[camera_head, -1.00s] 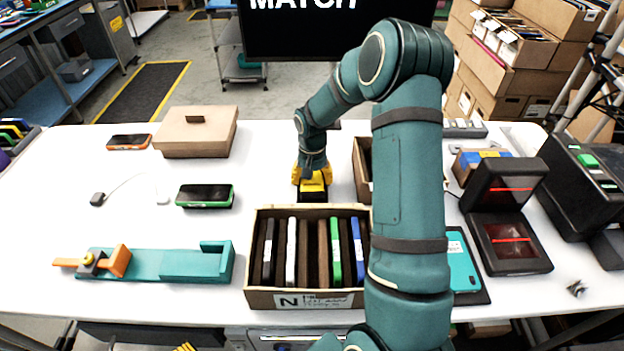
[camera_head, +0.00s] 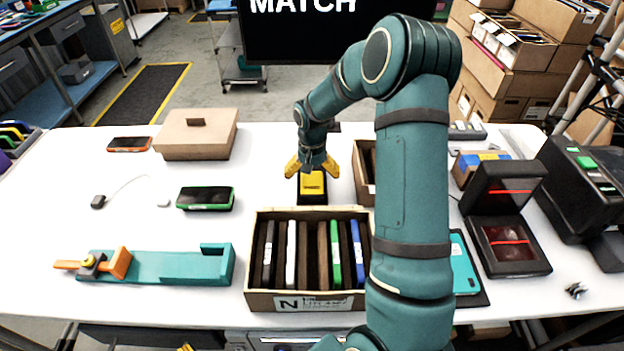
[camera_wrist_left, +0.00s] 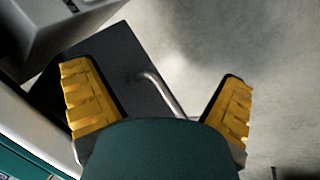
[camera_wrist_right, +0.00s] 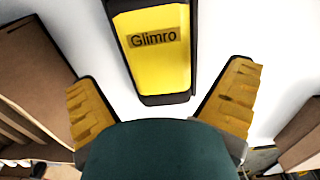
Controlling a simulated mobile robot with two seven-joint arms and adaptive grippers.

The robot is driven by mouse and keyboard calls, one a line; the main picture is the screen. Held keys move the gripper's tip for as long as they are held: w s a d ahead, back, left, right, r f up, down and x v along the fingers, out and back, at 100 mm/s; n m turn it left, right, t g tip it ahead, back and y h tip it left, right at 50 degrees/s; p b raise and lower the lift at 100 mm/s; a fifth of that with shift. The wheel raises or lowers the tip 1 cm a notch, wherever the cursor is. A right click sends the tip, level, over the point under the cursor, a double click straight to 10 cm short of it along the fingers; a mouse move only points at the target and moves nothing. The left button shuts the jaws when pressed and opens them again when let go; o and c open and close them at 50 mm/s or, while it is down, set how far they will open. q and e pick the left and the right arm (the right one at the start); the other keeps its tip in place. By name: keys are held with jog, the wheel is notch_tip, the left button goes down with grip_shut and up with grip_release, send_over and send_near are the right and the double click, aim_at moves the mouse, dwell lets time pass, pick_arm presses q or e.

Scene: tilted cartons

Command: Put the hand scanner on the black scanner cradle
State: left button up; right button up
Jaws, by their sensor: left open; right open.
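The hand scanner (camera_head: 313,183) is yellow, with a dark label, and stands at the back middle of the white table. The black scanner cradle (camera_head: 312,199) shows as a dark block directly under and around its near end. The scanner looks set on it; how fully it is seated I cannot tell. In the right wrist view the scanner (camera_wrist_right: 156,65) lies framed in black, reading "Glimro". My right gripper (camera_head: 312,168) is open just above and behind the scanner, fingers apart from it on both sides. My left gripper (camera_wrist_left: 155,78) is open and empty, away from the scanner.
A carton (camera_head: 306,302) of upright slabs stands in front of the cradle. Another carton (camera_head: 364,180) is close on the right, partly behind my arm. A lidded box (camera_head: 196,140), a green-edged phone (camera_head: 205,198) and a teal fixture (camera_head: 195,267) are at left.

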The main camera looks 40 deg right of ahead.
aim_at(312, 179)
notch_tip(312, 179, up, 10)
jog(key=p, duration=0.1)
jog(key=shift+f, duration=0.2)
dwell(0.4)
